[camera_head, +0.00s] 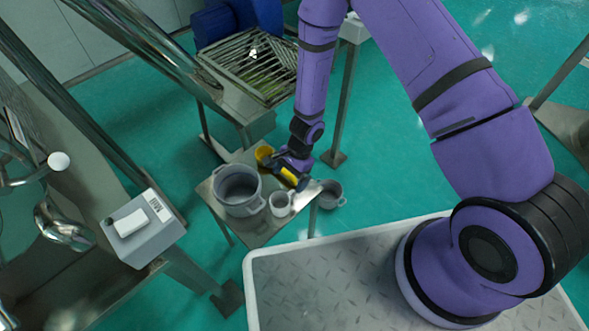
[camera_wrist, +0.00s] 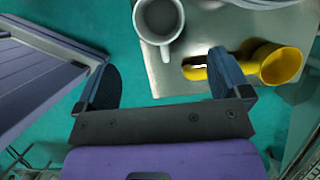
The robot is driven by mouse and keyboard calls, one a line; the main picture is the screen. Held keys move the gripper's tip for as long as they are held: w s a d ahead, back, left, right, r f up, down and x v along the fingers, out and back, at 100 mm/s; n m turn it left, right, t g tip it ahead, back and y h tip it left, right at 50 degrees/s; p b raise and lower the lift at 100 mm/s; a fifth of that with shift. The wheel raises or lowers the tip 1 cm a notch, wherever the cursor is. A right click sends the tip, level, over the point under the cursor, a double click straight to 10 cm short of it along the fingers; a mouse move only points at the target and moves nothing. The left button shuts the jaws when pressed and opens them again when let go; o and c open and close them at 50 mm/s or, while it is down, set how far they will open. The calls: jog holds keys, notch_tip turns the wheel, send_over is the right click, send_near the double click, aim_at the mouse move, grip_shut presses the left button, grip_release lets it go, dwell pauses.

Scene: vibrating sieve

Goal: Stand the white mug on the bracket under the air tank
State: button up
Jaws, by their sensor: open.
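The white mug (camera_head: 281,204) stands upright on a small metal table (camera_head: 254,232), beside a large grey pot. In the wrist view the mug (camera_wrist: 172,10) is at the top, cut by the frame edge, its handle pointing toward my gripper. My gripper (camera_head: 293,176) is just behind the mug in the head view. In the wrist view my gripper (camera_wrist: 163,62) has its fingers wide apart, with nothing between them; the mug is beyond the fingertips. I cannot make out the air tank or its bracket for certain.
The grey pot (camera_head: 238,190) is left of the mug. A yellow cup (camera_wrist: 282,65) lies close by the right finger, with a yellow part (camera_wrist: 194,73) partly behind it. Another grey pot (camera_head: 331,194) is right of the table. A grated machine (camera_head: 255,67) stands behind.

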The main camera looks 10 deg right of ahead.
jog(key=shift+r, duration=0.15)
jog(key=w+d+r+n+t+y, duration=0.1)
jog(key=w+r+n, duration=0.15)
jog(key=r, duration=0.75)
jog(key=w+d+r+n+t, duration=0.1)
jog(key=w+r, duration=0.2)
jog(key=r, duration=0.7)
jog(key=s+d+r+n+t, duration=0.1)
jog(key=d+r+n, duration=0.1)
jog(key=r, duration=0.6)
jog(key=s+d+r+n, duration=0.1)
jog(key=d+r, duration=0.2)
jog(key=r, duration=0.5)
jog(key=s+d+r+n+t+h, duration=0.2)
jog(key=s+d+r, duration=0.5)
jog(key=s+r, duration=0.2)
jog(key=s+d+r+n+t+h, duration=0.2)
jog(key=s+d+r, duration=0.5)
jog(key=s+r, duration=0.3)
jog(key=shift+s+r+n+t+h, duration=0.3)
jog(key=shift+s+n+t, duration=0.1)
jog(key=shift+s, duration=0.8)
jog(key=shift+o, duration=0.2)
jog(key=shift+s+d, duration=0.35)
jog(key=shift+s, duration=0.1)
